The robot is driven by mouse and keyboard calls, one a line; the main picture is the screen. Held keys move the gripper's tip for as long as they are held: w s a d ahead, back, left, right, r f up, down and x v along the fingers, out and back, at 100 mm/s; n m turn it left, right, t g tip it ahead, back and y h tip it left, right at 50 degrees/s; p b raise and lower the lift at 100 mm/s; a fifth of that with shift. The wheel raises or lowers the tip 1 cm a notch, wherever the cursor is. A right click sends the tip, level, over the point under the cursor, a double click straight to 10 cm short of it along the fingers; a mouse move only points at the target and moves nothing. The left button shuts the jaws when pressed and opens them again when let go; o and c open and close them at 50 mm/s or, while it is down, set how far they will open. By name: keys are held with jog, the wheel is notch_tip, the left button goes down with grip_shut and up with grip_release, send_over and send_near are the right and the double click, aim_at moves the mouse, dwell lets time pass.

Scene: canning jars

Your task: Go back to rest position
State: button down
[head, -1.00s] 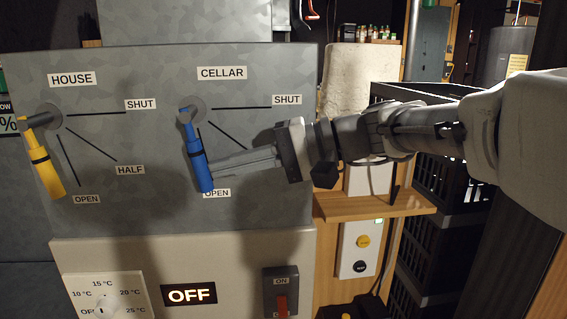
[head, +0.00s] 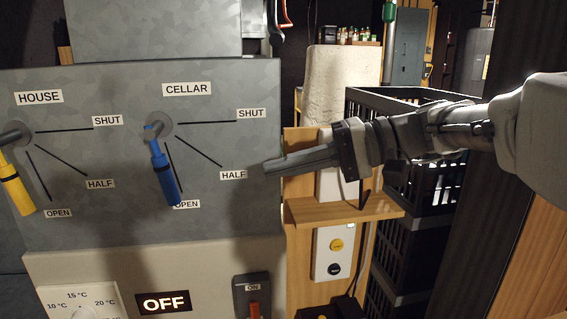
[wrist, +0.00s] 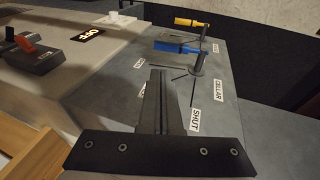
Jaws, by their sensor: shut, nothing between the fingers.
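My gripper (head: 268,169) is shut and empty in the head view, in front of the panel's right side near the CELLAR HALF label. In the wrist view its closed fingers (wrist: 157,75) point at the panel, apart from the levers. The blue CELLAR lever (head: 165,178) hangs down and slightly right, along the OPEN line. It also shows in the wrist view (wrist: 178,47). The yellow HOUSE lever (head: 17,190) also hangs down toward OPEN, and in the wrist view it is the yellow handle (wrist: 190,22) farther off.
A wooden shelf (head: 343,208) sits below my forearm, right of the panel. Black crates (head: 405,98) stand stacked behind the arm. The lower panel has an OFF display (head: 165,303), a red-lever switch (head: 252,292) and a dial (head: 80,305).

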jog(key=s+d+f+m+t+h, duration=0.1)
jog(key=s+d+f+t+h, duration=0.2)
jog(key=s+d+f+h, duration=0.5)
jog(key=s+d+f+t+h, duration=0.3)
jog(key=s+d+f+h, duration=0.4)
jog(key=f, duration=0.4)
notch_tip(320, 180, up, 16)
jog(key=d+p, duration=0.1)
jog(key=p, duration=1.4)
jog(key=shift+w+d+f+p, duration=0.15)
jog(key=shift+w+d+p, duration=0.1)
jog(key=shift+w+p, duration=0.1)
jog(key=shift+a, duration=0.1)
